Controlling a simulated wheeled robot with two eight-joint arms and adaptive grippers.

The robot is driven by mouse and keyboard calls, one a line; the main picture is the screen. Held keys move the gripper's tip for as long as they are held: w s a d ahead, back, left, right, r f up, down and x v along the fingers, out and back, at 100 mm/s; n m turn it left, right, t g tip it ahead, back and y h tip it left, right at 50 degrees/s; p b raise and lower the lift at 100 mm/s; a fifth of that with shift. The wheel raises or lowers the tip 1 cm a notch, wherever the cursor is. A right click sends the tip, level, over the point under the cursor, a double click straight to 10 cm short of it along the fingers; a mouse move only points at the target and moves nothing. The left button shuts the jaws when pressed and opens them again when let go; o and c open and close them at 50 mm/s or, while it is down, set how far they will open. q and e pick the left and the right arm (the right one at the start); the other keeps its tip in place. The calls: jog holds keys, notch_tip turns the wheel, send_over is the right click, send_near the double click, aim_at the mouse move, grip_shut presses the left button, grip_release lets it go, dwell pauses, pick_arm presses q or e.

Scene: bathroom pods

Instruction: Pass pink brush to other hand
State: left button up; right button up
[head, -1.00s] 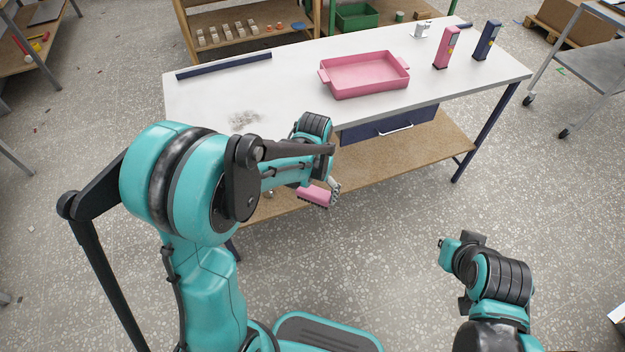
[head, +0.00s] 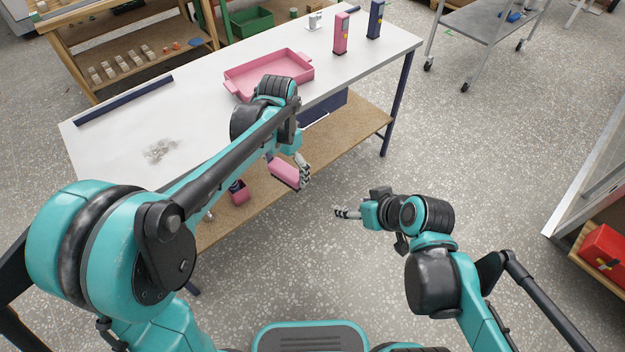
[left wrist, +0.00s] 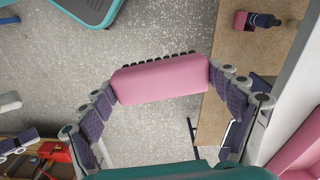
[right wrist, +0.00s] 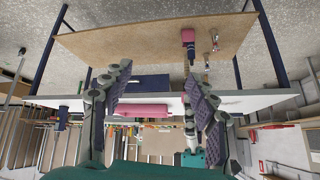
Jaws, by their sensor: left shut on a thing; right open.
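The pink brush (head: 284,173) has a block-shaped pink back with dark bristles. My left gripper (head: 291,168) is shut on it and holds it in the air in front of the table's edge. In the left wrist view the brush (left wrist: 160,80) spans between the two fingers, gripped at its ends, bristles on the far side. My right gripper (head: 347,213) is open and empty, to the right of and lower than the brush in the head view, with a gap between them. In the right wrist view its fingers (right wrist: 160,95) stand apart with nothing between them.

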aim_at(290, 174)
jog(key=w+a+n+y, duration=0.2)
jog(key=w+a, duration=0.2)
jog(key=a, duration=0.1)
jog(key=w+a+f+n+t+y, duration=0.1)
jog(key=w+a+n+y, duration=0.1)
jog(key=w+a, duration=0.2)
jog(key=w+a+f+n+y, duration=0.1)
jog(key=w+a+n+y, duration=0.2)
jog(key=a, duration=0.5)
jog(key=shift+w+a+f, duration=0.1)
jog(key=shift+w+f, duration=0.1)
jog(key=shift+w, duration=0.55)
jog(key=c, duration=1.3)
pick_arm(q)
jog(key=o, duration=0.9)
pick_arm(e)
jog(key=shift+o, duration=0.2)
